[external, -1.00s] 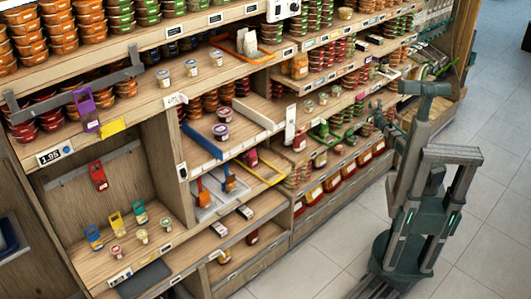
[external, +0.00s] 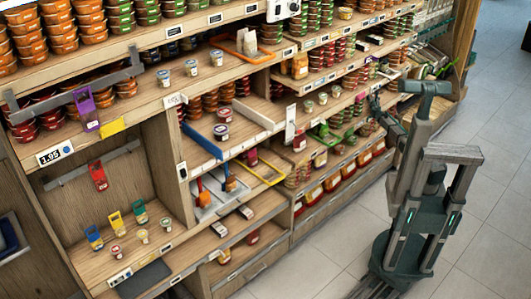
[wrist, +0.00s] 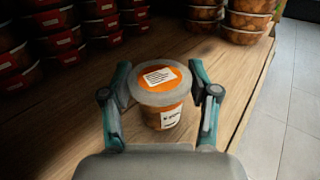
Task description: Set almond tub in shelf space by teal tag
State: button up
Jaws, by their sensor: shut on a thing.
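In the wrist view, a round tub (wrist: 160,98) with an orange top, a pale rim and white labels sits upright between the fingers of my gripper (wrist: 159,70). The gripper is shut on its sides, and the tub is over or on a wooden shelf; the label is too small to read. In the external view my gripper (external: 376,104) is small at the right-hand shelves, and the tub cannot be made out there. A teal-green tag (external: 139,212) stands in the lower left shelf bay, beside a yellow tag (external: 116,225) and a blue tag (external: 93,238).
Small tubs (external: 143,236) stand in front of the tags in that bay. A red tag (external: 98,177) hangs above them. In the wrist view, stacked red-labelled tubs (wrist: 60,40) stand left and orange tubs (wrist: 245,20) stand at upper right. The floor (external: 330,250) before the shelves is clear.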

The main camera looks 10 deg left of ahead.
jog(key=shift+f, duration=0.15)
jog(key=o, duration=1.2)
jog(key=shift+c, duration=0.2)
jog(key=shift+r, duration=0.2)
jog(key=s, duration=1.2)
jog(key=shift+s+d+b, duration=0.1)
jog(key=shift+d+b, duration=0.05)
jog(key=shift+b, duration=0.2)
